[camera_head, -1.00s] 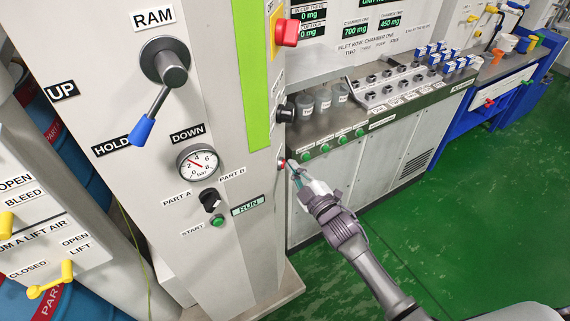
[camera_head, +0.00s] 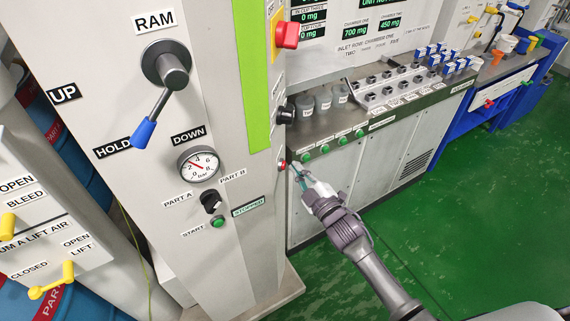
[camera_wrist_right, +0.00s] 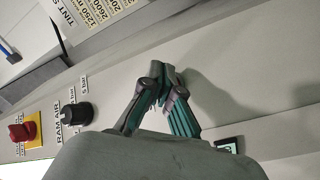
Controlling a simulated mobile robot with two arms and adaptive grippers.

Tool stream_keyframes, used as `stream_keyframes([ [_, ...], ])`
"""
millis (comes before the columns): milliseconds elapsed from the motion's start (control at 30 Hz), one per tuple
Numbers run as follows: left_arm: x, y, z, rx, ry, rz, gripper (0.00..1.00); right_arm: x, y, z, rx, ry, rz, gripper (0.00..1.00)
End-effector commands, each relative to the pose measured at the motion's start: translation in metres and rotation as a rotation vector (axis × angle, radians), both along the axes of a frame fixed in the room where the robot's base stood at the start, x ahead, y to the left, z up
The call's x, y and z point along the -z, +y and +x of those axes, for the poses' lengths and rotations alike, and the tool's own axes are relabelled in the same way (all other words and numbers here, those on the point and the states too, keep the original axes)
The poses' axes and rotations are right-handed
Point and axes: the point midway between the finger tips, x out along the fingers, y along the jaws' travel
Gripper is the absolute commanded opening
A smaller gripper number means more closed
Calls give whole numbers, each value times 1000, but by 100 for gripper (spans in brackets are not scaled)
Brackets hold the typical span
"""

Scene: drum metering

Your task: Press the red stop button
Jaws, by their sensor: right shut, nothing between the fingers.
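The small red stop button (camera_head: 282,164) sits on the narrow right side face of the grey column, low down below a black knob. My right gripper (camera_head: 295,169) is shut and empty, its fingertips just right of the button with a small gap showing. In the wrist view the shut fingers (camera_wrist_right: 172,82) are over the grey panel, and the button cannot be made out there. The small display (camera_head: 248,206) on the column's front reads STOPPED. The green start button (camera_head: 218,222) is left of it. My left gripper is not in view.
A red switch on a yellow plate (camera_head: 286,34) and a black knob (camera_head: 285,113) are higher on the same side face. The ram lever (camera_head: 156,110) sticks out at the front. A bench with green buttons (camera_head: 325,148) stands behind. Green floor at right is clear.

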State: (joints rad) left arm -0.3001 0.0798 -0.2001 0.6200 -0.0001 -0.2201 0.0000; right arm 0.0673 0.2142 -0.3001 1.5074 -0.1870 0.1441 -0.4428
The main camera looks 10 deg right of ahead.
Motion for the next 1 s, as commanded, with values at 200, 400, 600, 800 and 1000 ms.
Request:
stream_keyframes([
  [200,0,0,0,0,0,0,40,0,-1,-1,0,0,0,0],
  [400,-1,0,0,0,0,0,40,0,-4,-2,2,1,0,0],
  [600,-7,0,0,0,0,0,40,0,-19,-9,1,2,-2,0],
  [800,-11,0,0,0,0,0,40,0,-37,-18,1,2,-2,0],
  [1000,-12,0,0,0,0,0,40,0,-47,-22,1,0,-1,0],
])
